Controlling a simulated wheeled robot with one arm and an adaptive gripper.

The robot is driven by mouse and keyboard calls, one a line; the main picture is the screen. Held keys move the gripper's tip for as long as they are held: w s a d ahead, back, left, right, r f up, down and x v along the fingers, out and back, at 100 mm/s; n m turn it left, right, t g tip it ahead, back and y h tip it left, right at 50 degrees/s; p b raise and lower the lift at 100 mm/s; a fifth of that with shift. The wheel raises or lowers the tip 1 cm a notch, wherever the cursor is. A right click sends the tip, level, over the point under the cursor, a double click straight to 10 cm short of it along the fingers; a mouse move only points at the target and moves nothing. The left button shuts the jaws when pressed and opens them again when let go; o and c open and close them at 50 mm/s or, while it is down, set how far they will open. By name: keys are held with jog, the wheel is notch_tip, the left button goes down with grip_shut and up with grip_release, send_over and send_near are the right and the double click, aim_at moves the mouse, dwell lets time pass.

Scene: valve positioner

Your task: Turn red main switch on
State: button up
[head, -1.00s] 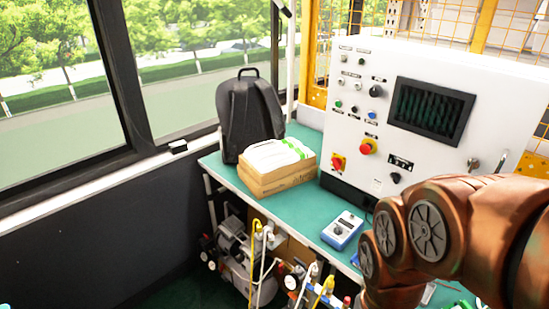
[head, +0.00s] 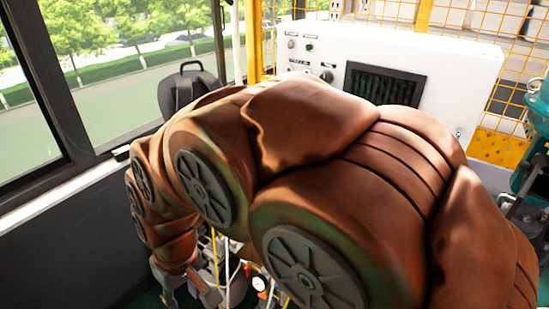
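The white control cabinet (head: 456,82) stands at the back, and my large brown arm covers most of its front. The red main switch is hidden behind my arm in this view. At the lower left, the end of my arm points down, and grey parts of my gripper (head: 187,289) show near the bottom edge. They are small and partly cut off, so its opening is unclear. My gripper is well to the left of the cabinet and lower than its panel, with nothing visibly held.
A black backpack (head: 186,84) shows behind my arm. The cabinet's dark screen (head: 383,85) and a few upper knobs remain visible. Windows and a dark wall (head: 70,235) line the left. Yellow mesh fencing (head: 490,30) is behind, and teal equipment (head: 537,125) stands at right.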

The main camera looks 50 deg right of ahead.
jog(key=w+d+f+m+t+b, duration=0.1)
jog(key=w+d+f+t, duration=0.15)
jog(key=w, duration=0.65)
jog(key=w+d+f+m+t, duration=0.1)
jog(key=w+d+t, duration=0.15)
jog(key=w, duration=0.65)
jog(key=w+d+f+m+t+h+b, duration=0.1)
jog(key=w+d+h, duration=0.2)
jog(key=w+d, duration=0.35)
jog(key=w+d+f+m+t+h, duration=0.15)
jog(key=w+d, duration=0.25)
jog(key=d, duration=0.5)
jog(key=s+d+f+m+g+h+b, duration=0.15)
jog(key=d+h, duration=0.65)
jog(key=d, duration=1)
jog(key=s+d+m+g+h, duration=0.1)
jog(key=s+d+g+h, duration=0.1)
jog(key=s+d, duration=0.3)
jog(key=s+d+m+g+h+p, duration=0.1)
jog(key=s+d+g+h, duration=0.2)
jog(key=d, duration=1.1)
jog(key=shift+s+d+g+h, duration=0.25)
jog(key=shift+s+h, duration=0.5)
jog(key=shift+s, duration=0.65)
jog(key=shift+f, duration=0.1)
jog(key=shift+a, duration=0.1)
grip_shut()
